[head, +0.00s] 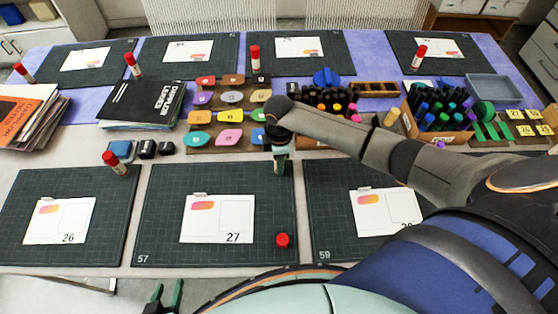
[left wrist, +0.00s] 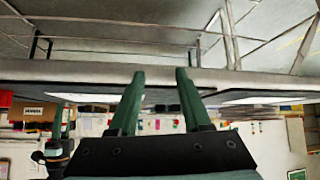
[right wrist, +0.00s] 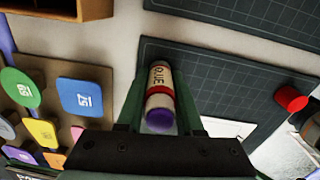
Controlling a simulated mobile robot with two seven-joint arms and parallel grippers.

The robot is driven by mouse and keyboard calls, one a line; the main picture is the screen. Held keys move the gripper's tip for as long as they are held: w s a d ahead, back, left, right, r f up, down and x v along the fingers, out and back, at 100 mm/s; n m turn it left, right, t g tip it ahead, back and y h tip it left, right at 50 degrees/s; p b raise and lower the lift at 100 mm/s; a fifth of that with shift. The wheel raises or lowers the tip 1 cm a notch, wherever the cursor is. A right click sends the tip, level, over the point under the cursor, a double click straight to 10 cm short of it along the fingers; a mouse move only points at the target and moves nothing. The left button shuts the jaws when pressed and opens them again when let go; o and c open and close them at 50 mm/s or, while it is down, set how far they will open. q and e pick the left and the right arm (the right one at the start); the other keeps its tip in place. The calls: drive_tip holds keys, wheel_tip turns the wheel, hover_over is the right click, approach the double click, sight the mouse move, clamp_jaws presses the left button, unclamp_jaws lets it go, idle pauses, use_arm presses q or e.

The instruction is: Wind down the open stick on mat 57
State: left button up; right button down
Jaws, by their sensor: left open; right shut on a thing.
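Mat 57 (head: 155,215) is the dark gridded mat at the front middle, with a white card numbered 27 (head: 217,218) on it. A red cap (head: 282,240) sits apart at the mat's lower right; it also shows in the right wrist view (right wrist: 290,98). My right gripper (head: 279,168) is over the mat's upper right edge. In the right wrist view it is shut on a glue stick (right wrist: 158,82), white with a red band and a purple end toward my palm. The head view mostly hides this stick. My left gripper (head: 166,294) is open and empty at the front edge.
Another glue stick (head: 115,163) with a red cap stands left of mat 57. Behind the mat are a wooden tray of coloured tags (head: 231,135) and marker boxes (head: 335,100). Mats with cards lie either side. My right arm crosses the right-hand mat.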

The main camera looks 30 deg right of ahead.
drive_tip(key=n, duration=0.6)
drive_tip(key=shift+d+f, duration=0.1)
idle(0.5)
drive_tip(key=shift+c, duration=2)
unclamp_jaws()
drive_tip(key=m, duration=0.7)
drive_tip(key=shift+m, duration=0.3)
drive_tip(key=m, duration=0.6)
drive_tip(key=shift+m, duration=0.4)
